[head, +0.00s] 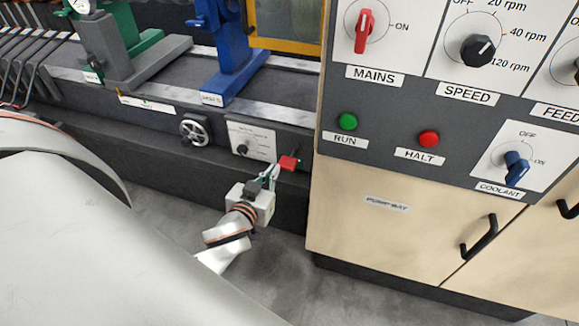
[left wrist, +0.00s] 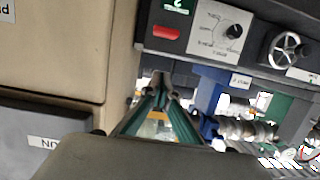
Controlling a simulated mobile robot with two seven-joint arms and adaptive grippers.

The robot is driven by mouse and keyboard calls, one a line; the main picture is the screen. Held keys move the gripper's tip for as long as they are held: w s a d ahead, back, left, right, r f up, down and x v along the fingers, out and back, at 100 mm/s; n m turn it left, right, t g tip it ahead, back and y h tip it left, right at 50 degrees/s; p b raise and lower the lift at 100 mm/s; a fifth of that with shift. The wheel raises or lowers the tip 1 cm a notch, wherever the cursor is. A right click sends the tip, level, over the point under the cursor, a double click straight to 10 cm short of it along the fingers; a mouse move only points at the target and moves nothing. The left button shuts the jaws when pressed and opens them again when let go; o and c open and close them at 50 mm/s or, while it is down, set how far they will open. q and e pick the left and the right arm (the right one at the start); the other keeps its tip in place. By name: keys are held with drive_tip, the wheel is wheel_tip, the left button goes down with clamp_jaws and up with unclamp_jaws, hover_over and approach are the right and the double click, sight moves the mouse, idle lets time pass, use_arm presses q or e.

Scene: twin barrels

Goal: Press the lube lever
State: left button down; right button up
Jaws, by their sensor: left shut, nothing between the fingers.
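A small red lever (head: 289,162) sticks out from the dark front of the machine bed, right of a white dial plate (head: 250,140). I take it to be the lube lever, as its label cannot be read. It also shows as a red bar in the left wrist view (left wrist: 166,32), near a green label. My left gripper (head: 274,171) is shut and empty, its fingertips close beside the red lever in the head view. In the left wrist view its fingertips (left wrist: 161,78) appear apart from the lever. My right gripper is not in view.
A beige cabinet (head: 400,235) with a control panel (head: 385,155) stands close on the right. A handwheel (head: 195,130) projects left of the dial plate. A blue support (head: 233,60) stands on the bed above. Grey floor (head: 285,275) is open below.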

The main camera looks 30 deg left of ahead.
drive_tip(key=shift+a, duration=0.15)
use_arm(q)
hover_over(285, 163)
drive_tip(key=s, duration=0.1)
drive_tip(key=shift+s+d+f, duration=0.1)
drive_tip(key=shift+d+f, duration=0.1)
drive_tip(key=shift+f, duration=0.4)
drive_tip(key=shift+d+f, duration=0.2)
drive_tip(key=shift+f, duration=0.4)
drive_tip(key=f, duration=0.3)
drive_tip(key=shift+s, duration=0.25)
drive_tip(key=shift+d+f+b, duration=0.1)
drive_tip(key=shift+f+b, duration=0.3)
drive_tip(key=shift+f, duration=0.15)
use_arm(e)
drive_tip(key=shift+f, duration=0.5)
